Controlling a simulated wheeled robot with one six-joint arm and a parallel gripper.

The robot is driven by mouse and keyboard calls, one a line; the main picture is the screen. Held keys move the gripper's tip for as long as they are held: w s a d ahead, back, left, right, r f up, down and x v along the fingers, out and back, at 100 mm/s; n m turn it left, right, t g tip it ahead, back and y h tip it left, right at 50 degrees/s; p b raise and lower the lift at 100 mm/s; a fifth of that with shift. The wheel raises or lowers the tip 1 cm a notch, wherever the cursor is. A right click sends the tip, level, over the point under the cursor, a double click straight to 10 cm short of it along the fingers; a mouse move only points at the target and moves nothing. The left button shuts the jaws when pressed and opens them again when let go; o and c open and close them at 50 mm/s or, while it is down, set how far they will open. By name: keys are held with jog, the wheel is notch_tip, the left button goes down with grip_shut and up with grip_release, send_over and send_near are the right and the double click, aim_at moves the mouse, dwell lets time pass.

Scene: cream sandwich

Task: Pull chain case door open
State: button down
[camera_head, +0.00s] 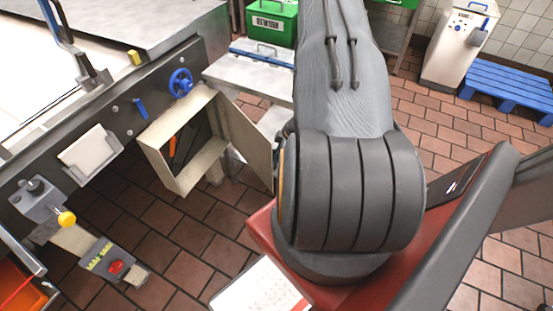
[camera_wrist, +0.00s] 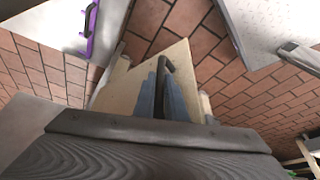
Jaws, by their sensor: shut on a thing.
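The chain case (camera_head: 170,158) is a cream box on the side of the machine at left in the head view. Its front is uncovered and dark inside, with an orange piece showing. The chain case door (camera_head: 246,142) is a cream panel hinged at the box's right edge and swung out wide. In the wrist view the door (camera_wrist: 120,92) fills the middle. My gripper (camera_wrist: 162,88) is shut on the door's dark handle (camera_wrist: 166,66), one blue-grey finger on each side. In the head view my arm hides the gripper and handle.
A blue handwheel (camera_head: 181,83) sits just above the case. A steel bench (camera_head: 250,80) stands behind the door. A green bin (camera_head: 270,22) and blue pallet (camera_head: 507,84) are farther back. Tiled floor (camera_head: 165,215) below the case is clear.

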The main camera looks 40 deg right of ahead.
jog(key=shift+w, duration=0.1)
jog(key=c, duration=1.8)
grip_release()
